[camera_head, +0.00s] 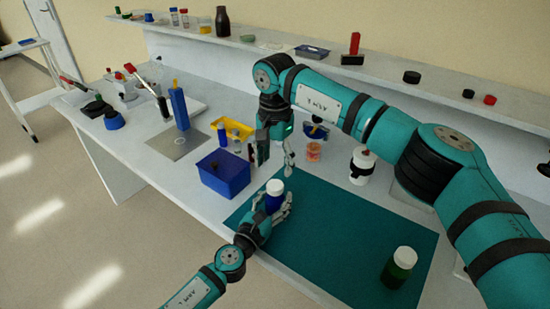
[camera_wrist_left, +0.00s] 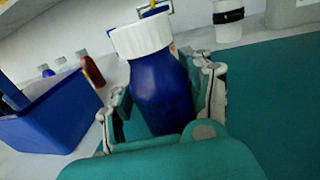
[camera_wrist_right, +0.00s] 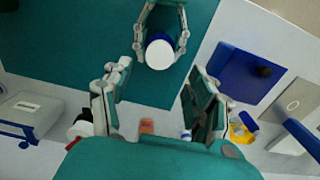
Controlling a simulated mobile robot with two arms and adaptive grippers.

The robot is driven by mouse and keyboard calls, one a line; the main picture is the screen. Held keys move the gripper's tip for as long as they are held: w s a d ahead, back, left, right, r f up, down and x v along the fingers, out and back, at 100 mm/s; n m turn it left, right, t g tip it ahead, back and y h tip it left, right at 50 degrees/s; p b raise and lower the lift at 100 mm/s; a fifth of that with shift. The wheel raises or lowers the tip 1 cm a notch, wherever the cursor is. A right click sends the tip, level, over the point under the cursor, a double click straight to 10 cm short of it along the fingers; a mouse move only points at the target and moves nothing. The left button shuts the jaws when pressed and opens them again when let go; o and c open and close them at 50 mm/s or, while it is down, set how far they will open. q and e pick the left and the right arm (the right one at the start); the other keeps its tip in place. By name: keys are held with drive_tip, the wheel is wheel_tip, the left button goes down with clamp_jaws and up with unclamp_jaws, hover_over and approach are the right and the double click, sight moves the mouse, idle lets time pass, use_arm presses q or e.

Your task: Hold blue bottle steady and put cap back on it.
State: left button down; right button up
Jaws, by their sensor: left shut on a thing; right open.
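The blue bottle (camera_head: 273,201) stands upright at the left part of the teal mat (camera_head: 335,235). Its white cap (camera_head: 275,186) sits on top; I cannot tell how tightly. My left gripper (camera_head: 272,207) is shut around the bottle body, which shows between its fingers in the left wrist view (camera_wrist_left: 162,92), with the cap (camera_wrist_left: 141,37) above. My right gripper (camera_head: 275,160) is open and empty, behind and above the bottle, apart from the cap. In the right wrist view the cap (camera_wrist_right: 160,54) lies beyond the open fingers (camera_wrist_right: 158,85).
A blue bin (camera_head: 222,178) stands left of the mat, with a yellow tray (camera_head: 230,130) behind it. A green bottle with a white cap (camera_head: 398,267) stands at the mat's right. A white bottle with a black band (camera_head: 362,168) and a small orange jar (camera_head: 314,152) stand behind the mat.

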sight(275, 185)
wheel_tip(275, 185, down, 7)
drive_tip(key=shift+f, duration=0.2)
drive_tip(key=shift+c, duration=0.4)
